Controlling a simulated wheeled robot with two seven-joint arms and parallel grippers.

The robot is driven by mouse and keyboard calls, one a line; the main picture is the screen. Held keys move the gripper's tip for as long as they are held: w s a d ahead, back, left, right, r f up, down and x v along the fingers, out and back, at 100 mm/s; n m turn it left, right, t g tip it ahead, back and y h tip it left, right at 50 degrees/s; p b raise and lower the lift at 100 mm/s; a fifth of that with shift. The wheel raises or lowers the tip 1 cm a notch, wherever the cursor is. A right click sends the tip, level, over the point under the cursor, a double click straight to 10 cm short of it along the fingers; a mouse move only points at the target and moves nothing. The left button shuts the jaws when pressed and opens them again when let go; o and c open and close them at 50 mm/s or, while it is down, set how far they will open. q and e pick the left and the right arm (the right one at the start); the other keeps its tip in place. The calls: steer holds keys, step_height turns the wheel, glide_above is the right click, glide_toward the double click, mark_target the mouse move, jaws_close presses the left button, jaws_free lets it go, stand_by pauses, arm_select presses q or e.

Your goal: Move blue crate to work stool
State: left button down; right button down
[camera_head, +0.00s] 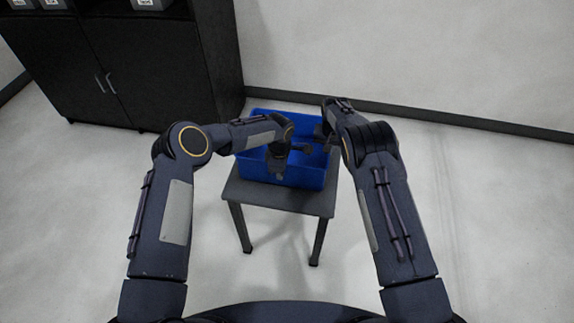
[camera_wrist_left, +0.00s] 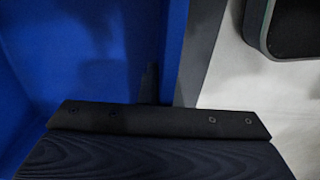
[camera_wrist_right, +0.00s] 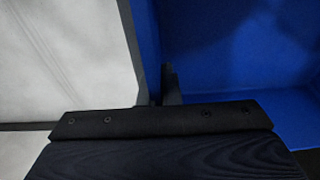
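The blue crate (camera_head: 270,170) is open-topped and sits upright on a small dark stool (camera_head: 250,196), possibly the work stool. My left gripper (camera_head: 279,170) reaches down at the crate's near wall. In the left wrist view, a finger lies close along the inside of the blue wall (camera_wrist_left: 172,40), near the gripper's middle. My right gripper (camera_head: 324,138) is at the crate's right side. In the right wrist view, its fingers lie close together about the blue wall (camera_wrist_right: 147,35). Both appear shut on the crate's walls. The outer fingertips are largely hidden.
A pale wall with a dark baseboard (camera_head: 450,118) runs behind. The pale floor (camera_head: 500,220) to the right is clear.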

arm_select(q)
steer(key=shift+a+f+b, duration=0.2)
steer(key=shift+f+b, duration=0.1)
steer(key=shift+f, duration=0.3)
arm_select(e)
steer(key=shift+w+d+f, duration=0.15)
steer(key=shift+d+f, duration=0.25)
steer(key=shift+f, duration=0.1)
arm_select(q)
steer(key=c, duration=1.8)
jaws_free()
steer(key=shift+s, duration=0.1)
arm_select(e)
steer(key=c, duration=1.8)
jaws_free()
steer(key=shift+a, duration=0.1)
arm_select(q)
steer(key=shift+o, duration=0.8)
steer(key=shift+d+r, duration=0.1)
arm_select(e)
steer(key=shift+o, duration=0.8)
steer(key=shift+a, duration=0.15)
